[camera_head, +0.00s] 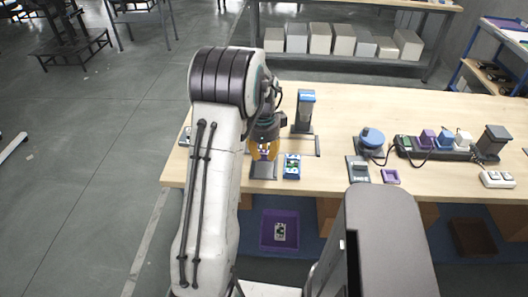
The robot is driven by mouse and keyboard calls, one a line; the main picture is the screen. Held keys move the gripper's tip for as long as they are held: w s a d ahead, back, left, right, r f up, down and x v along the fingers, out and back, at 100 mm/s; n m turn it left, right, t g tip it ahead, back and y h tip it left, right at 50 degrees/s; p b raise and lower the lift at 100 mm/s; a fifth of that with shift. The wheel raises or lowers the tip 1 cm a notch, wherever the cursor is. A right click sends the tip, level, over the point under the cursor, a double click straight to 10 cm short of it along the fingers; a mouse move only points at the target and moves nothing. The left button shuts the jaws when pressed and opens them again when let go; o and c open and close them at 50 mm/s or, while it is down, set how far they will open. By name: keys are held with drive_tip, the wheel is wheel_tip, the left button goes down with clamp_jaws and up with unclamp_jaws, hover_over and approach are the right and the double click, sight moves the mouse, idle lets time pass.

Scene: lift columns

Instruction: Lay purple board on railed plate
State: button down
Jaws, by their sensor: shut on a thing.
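My gripper (264,149), with orange-yellow fingers, hangs over the left part of the wooden workbench. It is shut on a small, partly hidden thing with purple and white showing between the fingers, which looks like the purple board (264,154). A dark grey plate (263,172) lies on the bench just below and in front of the gripper; its far part is hidden. It may be the railed plate, but its rails are too small to make out. I cannot tell whether the board touches it.
A blue-green board (292,167) lies close right of the plate. A blue-topped post (305,111) stands behind. Right are a round blue device (371,139), a purple frame (390,177) and a row of coloured blocks (437,146). A purple bin (265,241) sits below the bench's front edge.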

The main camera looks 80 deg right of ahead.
drive_tip(key=shift+f+b, duration=1.05)
drive_tip(key=shift+f, duration=1.05)
drive_tip(key=shift+f+b, duration=0.8)
drive_tip(key=shift+b, duration=0.1)
drive_tip(key=shift+f+b, duration=0.6)
drive_tip(key=shift+b, duration=0.1)
drive_tip(key=c, duration=0.5)
unclamp_jaws()
idle(0.3)
drive_tip(key=shift+r+p, duration=2.2)
drive_tip(key=shift+r, duration=0.8)
